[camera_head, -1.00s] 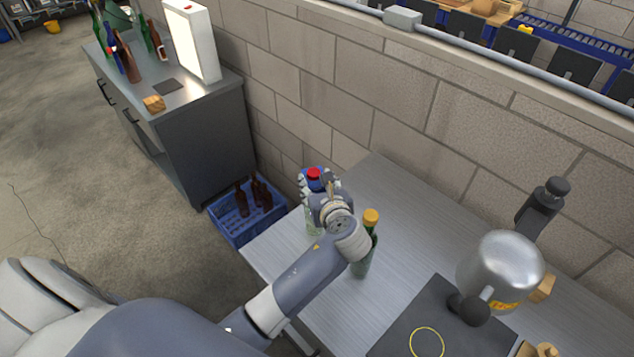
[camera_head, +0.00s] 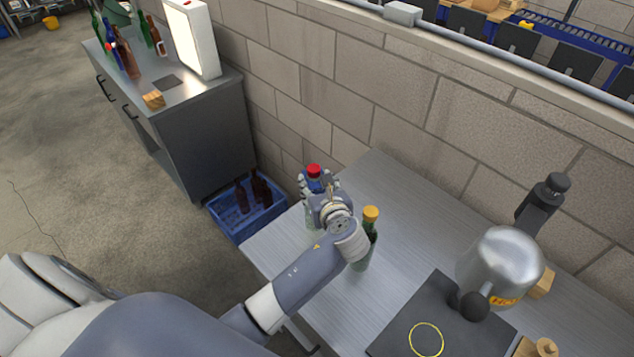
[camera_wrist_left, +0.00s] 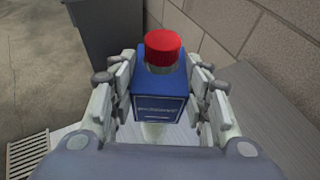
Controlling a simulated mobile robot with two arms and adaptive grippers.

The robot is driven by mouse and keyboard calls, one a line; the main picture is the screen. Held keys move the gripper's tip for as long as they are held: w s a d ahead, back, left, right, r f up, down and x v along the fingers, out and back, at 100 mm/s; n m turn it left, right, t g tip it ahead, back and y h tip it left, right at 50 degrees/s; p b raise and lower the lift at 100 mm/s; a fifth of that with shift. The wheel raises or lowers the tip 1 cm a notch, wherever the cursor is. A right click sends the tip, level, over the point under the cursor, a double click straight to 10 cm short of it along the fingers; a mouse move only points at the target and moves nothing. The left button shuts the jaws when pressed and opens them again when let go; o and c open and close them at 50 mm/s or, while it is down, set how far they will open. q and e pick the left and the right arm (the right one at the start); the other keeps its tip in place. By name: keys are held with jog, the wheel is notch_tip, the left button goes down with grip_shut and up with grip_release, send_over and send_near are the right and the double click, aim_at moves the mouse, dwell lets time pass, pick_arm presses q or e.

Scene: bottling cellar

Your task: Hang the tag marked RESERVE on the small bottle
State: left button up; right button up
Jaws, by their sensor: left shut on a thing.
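My left gripper (camera_head: 319,188) is shut on a blue tag (camera_wrist_left: 160,103), with its fingers on both sides of the tag in the left wrist view. The tag carries a white-framed line of lettering too small to read surely. A bottle with a red cap (camera_wrist_left: 162,47) stands upright, its cap above the tag's top and pale glass below. The tag appears to sit around its neck; whether it rests there is hidden. A green bottle with a yellow cap (camera_head: 370,216) stands just right of my left wrist in the head view. My right gripper is out of view.
The bottles stand on a grey table (camera_head: 400,195) against a block wall. A dark mat (camera_head: 400,330) with a yellow ring and a metal pot (camera_head: 500,262) are at right. A blue crate (camera_head: 240,224) with brown bottles is on the floor beyond the table's left end.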

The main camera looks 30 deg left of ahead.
pick_arm(q)
jog(key=o, duration=0.7)
dwell(0.6)
jog(key=shift+v, duration=4)
jog(key=shift+f, duration=0.1)
